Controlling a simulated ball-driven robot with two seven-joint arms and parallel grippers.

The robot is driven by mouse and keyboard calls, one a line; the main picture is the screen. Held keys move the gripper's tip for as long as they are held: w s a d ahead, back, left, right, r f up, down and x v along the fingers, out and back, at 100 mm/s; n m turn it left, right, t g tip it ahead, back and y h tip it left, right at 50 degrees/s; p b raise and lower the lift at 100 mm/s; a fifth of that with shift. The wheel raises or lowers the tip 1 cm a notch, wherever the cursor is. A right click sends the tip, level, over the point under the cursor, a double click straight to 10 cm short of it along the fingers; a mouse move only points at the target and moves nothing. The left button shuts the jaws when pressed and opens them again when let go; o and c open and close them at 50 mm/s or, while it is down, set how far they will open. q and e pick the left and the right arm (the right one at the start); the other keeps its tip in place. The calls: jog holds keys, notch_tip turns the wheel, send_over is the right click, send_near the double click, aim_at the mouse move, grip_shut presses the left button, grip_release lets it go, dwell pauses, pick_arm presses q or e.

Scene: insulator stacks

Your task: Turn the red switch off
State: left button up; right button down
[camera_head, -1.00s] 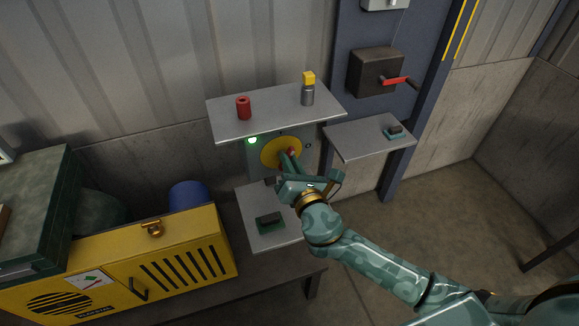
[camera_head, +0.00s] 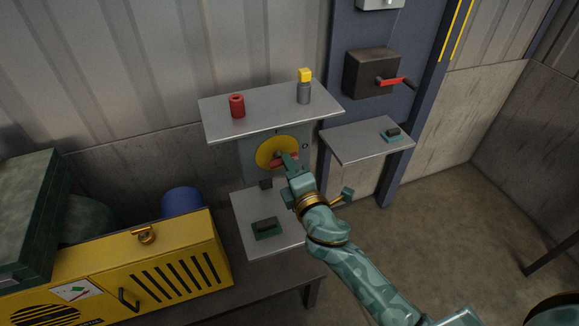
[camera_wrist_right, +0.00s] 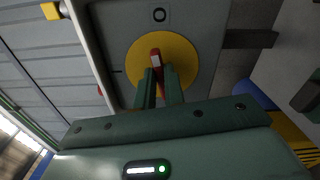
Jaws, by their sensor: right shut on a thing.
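The red switch handle (camera_head: 275,164) sits across a round yellow disc (camera_head: 265,152) on a grey panel under the upper shelf. My right gripper (camera_head: 285,163) is at the disc and covers part of the handle. In the right wrist view the two fingers (camera_wrist_right: 162,85) are shut on the red handle (camera_wrist_right: 155,54), one on each side. Its white-marked end points toward an "O" mark (camera_wrist_right: 159,16) on the panel. No green light shows on the panel now. My left gripper is not in view.
The upper shelf (camera_head: 270,109) holds a red cylinder (camera_head: 237,106) and a grey cylinder with a yellow top (camera_head: 304,88). A lower shelf (camera_head: 250,210) and a side shelf (camera_head: 355,140) are close by. A box with a red lever (camera_head: 397,83) is on the post.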

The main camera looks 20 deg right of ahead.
jog(key=shift+f+m, duration=0.1)
jog(key=shift+m, duration=1)
jog(key=c, duration=1.5)
grip_release()
jog(key=s+b, duration=0.1)
jog(key=s, duration=0.4)
jog(key=s+b, duration=0.1)
jog(key=s, duration=1)
jog(key=shift+s+d+b, duration=0.15)
jog(key=shift+d+b, duration=0.15)
jog(key=shift+b, duration=0.1)
